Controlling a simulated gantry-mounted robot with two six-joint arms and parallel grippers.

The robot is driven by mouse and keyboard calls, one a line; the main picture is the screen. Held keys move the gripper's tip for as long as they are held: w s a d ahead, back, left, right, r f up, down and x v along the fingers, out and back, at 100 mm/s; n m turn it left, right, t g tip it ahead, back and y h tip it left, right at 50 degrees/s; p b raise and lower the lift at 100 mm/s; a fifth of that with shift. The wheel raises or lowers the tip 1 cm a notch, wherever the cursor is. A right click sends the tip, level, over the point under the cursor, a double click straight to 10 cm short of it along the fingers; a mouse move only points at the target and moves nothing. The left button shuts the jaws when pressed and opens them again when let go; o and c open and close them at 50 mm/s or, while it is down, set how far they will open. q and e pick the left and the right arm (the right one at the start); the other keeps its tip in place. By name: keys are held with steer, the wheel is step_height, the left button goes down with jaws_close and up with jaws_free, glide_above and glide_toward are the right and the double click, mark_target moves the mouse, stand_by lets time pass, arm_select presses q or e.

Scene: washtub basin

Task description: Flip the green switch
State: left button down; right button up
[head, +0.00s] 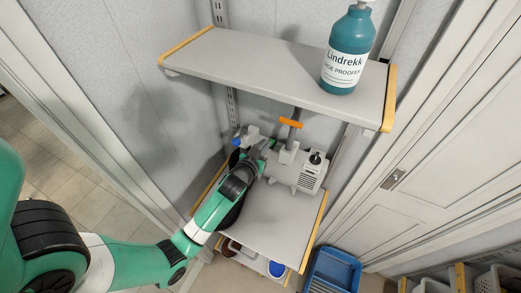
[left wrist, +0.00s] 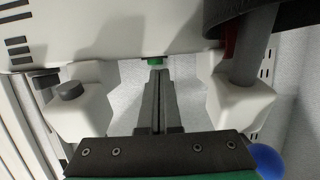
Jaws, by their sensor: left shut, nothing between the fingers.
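The green switch (left wrist: 155,61) shows in the left wrist view as a small green patch at the lower edge of a white machine's body, just beyond my fingertips. My left gripper (left wrist: 159,74) is shut and empty, its fingers together and pointing at the switch. I cannot tell whether the tips touch it. In the head view the white machine (head: 309,178) stands on the lower shelf, and my left gripper (head: 266,149) reaches its left side. The switch cannot be made out clearly there. My right gripper is not in view.
The upper shelf (head: 230,62) overhangs the machine and carries a teal bottle (head: 347,50). An orange handle (head: 291,123) rises from the machine. The lower shelf (head: 270,215) has bare room in front. A blue ball-shaped part (left wrist: 267,160) shows beside my gripper.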

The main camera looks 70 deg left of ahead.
arm_select(q)
steer(key=r+p+v, duration=0.1)
steer(key=v, duration=1)
steer(key=shift+r, duration=0.2)
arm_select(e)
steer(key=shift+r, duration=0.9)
